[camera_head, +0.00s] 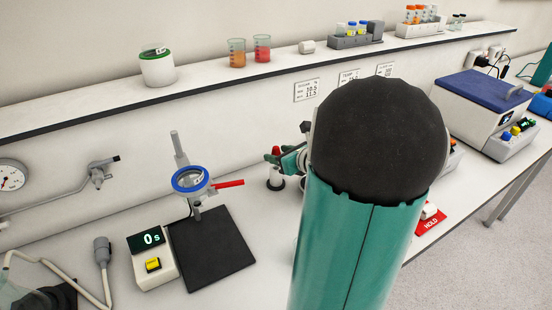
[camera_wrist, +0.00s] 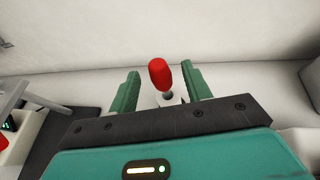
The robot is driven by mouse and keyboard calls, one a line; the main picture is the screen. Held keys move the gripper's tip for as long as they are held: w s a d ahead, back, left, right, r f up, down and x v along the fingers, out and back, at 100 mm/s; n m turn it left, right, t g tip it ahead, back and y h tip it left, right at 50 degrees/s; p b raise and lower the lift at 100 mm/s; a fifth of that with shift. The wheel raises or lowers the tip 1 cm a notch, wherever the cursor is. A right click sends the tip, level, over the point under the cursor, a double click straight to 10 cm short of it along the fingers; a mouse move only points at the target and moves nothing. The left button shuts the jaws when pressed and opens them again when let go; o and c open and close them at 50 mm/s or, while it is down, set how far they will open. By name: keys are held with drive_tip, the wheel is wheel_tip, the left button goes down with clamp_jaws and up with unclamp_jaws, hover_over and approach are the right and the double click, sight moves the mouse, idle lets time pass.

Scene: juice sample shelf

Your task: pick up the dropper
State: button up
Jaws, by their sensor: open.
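The dropper, with a red bulb (camera_wrist: 159,73), stands upright in a small holder in the wrist view. Its bulb shows between the two green fingers of my gripper (camera_wrist: 160,92), which is open with a gap on each side. In the head view the red-topped dropper (camera_head: 276,152) stands on the bench in a dark and white holder (camera_head: 275,178). My gripper (camera_head: 290,158) is beside it there, partly hidden behind my own arm. The lower part of the dropper is hidden in the holder.
A stand with a blue ring (camera_head: 190,179) and a black base (camera_head: 212,250) is left of the dropper, beside a timer box (camera_head: 151,260). A shelf (camera_head: 205,87) with beakers runs behind. A blue-lidded machine (camera_head: 485,100) is at the right.

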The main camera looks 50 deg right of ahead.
drive_tip(key=shift+x, duration=1)
drive_tip(key=shift+c, duration=0.4)
drive_tip(key=c, duration=0.7)
drive_tip(key=shift+r, duration=0.1)
wheel_tip(320, 180, up, 16)
drive_tip(key=shift+r, duration=0.15)
